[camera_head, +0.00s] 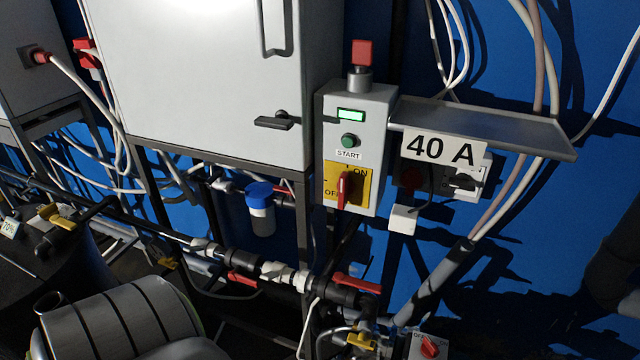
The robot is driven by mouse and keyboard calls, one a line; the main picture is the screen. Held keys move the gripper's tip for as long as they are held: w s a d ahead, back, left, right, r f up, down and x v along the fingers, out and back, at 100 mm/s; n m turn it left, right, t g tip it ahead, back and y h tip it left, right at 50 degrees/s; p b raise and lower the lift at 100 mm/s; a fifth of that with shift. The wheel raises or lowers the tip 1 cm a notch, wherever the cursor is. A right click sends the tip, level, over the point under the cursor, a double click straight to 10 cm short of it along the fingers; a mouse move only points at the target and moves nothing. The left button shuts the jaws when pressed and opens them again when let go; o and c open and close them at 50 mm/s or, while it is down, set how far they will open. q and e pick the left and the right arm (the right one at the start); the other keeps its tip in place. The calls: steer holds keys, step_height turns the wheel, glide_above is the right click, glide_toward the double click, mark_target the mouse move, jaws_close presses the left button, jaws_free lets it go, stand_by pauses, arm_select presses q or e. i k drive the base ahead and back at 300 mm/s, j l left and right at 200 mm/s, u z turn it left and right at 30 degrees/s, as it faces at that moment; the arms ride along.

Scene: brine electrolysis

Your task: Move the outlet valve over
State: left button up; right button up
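Several valves sit on the pipework, and I cannot tell which one is the outlet valve. A red lever (355,283) lies along the dark pipe at bottom centre. Another red lever (241,278) is to its left on the same pipe line. A yellow handle (361,341) is low at bottom centre, and another yellow handle (66,215) is at the far left by a small "70%" tag (10,227). Neither of my grippers shows in the head view.
A grey control box (352,105) carries a green START button (348,141) and a red ON/OFF switch (343,190). A shelf (500,122) with a "40 A" sign (437,149) juts out right. A white cabinet (200,70) and loose cables crowd the blue wall.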

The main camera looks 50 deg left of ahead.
mark_target(339, 277)
steer(key=u, duration=1.15)
